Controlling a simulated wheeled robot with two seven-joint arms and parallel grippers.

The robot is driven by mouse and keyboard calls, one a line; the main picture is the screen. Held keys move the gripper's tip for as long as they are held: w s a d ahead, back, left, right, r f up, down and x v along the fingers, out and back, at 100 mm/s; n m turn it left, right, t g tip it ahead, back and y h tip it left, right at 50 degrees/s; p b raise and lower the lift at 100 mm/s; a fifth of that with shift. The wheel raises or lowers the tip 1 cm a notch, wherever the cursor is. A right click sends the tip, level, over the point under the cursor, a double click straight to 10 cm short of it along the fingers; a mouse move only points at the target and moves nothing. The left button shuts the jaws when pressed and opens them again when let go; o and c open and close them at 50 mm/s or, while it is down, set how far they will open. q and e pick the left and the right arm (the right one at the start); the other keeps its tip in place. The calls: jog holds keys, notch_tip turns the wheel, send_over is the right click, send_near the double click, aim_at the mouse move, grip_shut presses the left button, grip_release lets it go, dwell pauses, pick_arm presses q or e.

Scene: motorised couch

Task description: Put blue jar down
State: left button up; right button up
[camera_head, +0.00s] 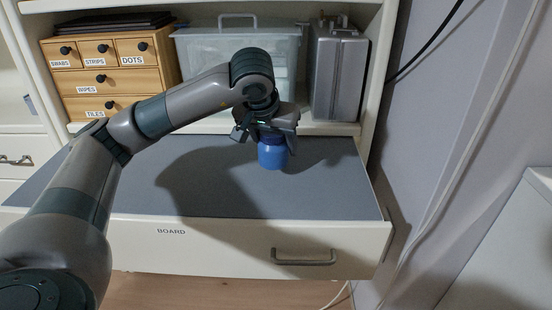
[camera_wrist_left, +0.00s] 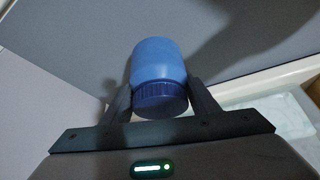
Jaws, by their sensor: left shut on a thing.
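The blue jar (camera_head: 272,155) has a darker blue ribbed lid and is upright at the right part of the grey board surface (camera_head: 215,190). My left gripper (camera_head: 268,135) reaches down from above and is shut on the jar around its lid. In the left wrist view the jar (camera_wrist_left: 157,72) sits between the two fingers of the left gripper (camera_wrist_left: 160,103), body pointing away. I cannot tell whether the jar's base touches the board. My right gripper is not in view.
A wooden drawer box (camera_head: 108,78), a clear lidded bin (camera_head: 215,50) and a grey metal case (camera_head: 338,75) stand on the shelf behind the board. The board's drawer front (camera_head: 200,250) has a handle (camera_head: 303,260). The board's left and front areas are clear.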

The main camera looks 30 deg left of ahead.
aim_at(276, 158)
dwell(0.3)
pick_arm(q)
jog(key=shift+f, duration=0.3)
notch_tip(276, 158, down, 3)
jog(key=shift+f, duration=0.2)
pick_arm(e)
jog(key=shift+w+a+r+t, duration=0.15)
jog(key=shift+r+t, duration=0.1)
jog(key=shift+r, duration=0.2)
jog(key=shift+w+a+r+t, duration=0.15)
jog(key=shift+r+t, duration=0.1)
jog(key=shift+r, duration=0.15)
pick_arm(q)
jog(key=shift+f+b, duration=0.1)
jog(key=shift+b, duration=0.25)
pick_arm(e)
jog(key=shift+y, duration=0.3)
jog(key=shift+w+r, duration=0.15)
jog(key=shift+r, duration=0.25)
pick_arm(q)
jog(key=o, duration=1.1)
jog(key=shift+c, duration=0.2)
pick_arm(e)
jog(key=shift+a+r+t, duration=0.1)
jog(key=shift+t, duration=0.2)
